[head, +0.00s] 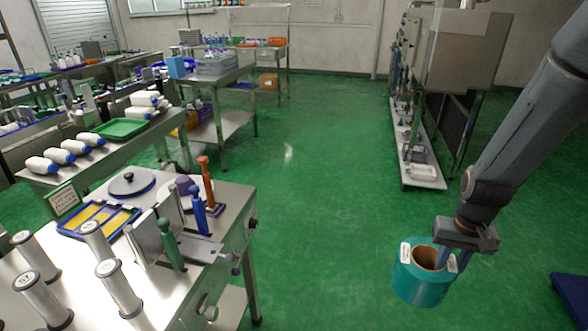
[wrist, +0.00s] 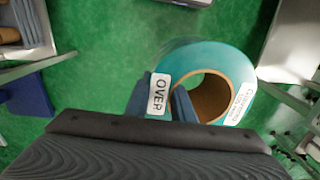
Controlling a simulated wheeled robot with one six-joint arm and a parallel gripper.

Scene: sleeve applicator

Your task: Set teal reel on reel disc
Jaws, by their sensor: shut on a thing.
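The teal reel (head: 421,278) hangs in the air over the green floor at the right of the head view, its brown core hole facing up. My gripper (wrist: 160,104) is shut on the reel's wall, with one finger inside the hole and one outside. The teal reel (wrist: 236,76) fills the upper middle of the wrist view, with an "OVER" label between the fingers.
The steel table (head: 235,200) holds upright green (head: 168,245), blue (head: 198,210) and orange (head: 206,182) handled posts near the disc. Several white rollers stand at its front left. A blue tray (head: 98,220) lies beside the disc. Open green floor separates table and reel.

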